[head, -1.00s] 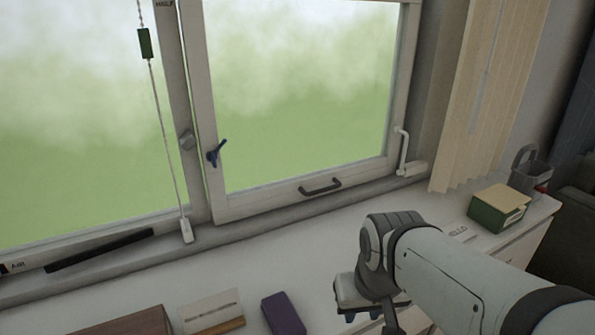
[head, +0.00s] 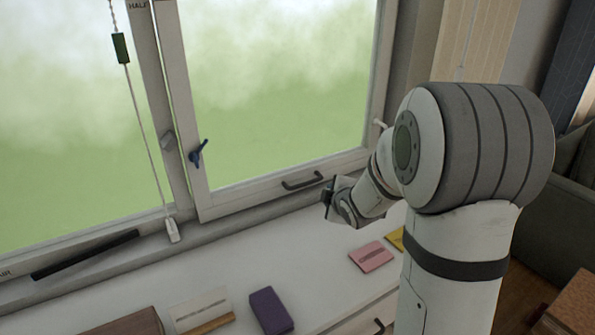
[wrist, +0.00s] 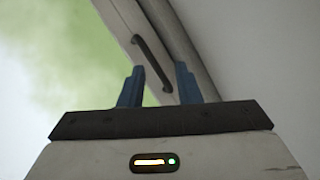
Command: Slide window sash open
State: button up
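The window sash (head: 250,198) is a pale frame around a blurred green pane, and it sits against its surround in the head view. A dark bar handle (head: 303,181) is on its bottom rail, and a blue latch lever (head: 197,152) is on its left stile. My gripper (head: 327,192) is just right of the bar handle, partly hidden by my own wrist. In the wrist view my gripper (wrist: 157,80) has two blue fingers spread apart with nothing held. The bar handle (wrist: 151,60) shows beyond and between the fingertips; contact cannot be told.
Below the window is a white surface with a purple block (head: 271,310), a pale card-like item (head: 201,305) and a pink item (head: 371,256). A blind cord (head: 147,135) hangs left of the sash. A dark sofa (head: 560,195) stands at right.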

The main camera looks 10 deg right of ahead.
aim_at(305, 185)
jog(key=w+n+y, duration=0.1)
jog(key=n, duration=0.1)
jog(key=w+a+f+n+t+y, duration=0.1)
jog(key=w+n+y, duration=0.1)
jog(key=w+a+f+n+t+y+p, duration=0.1)
jog(key=w+n+y, duration=0.1)
jog(key=n, duration=0.1)
jog(key=shift+a+f, duration=0.25)
jog(key=p+x, duration=0.1)
jog(key=x, duration=0.3)
jog(key=p+x, duration=0.1)
jog(key=x, duration=0.3)
jog(key=shift+r, duration=0.25)
jog(key=shift+s, duration=0.1)
grip_shut()
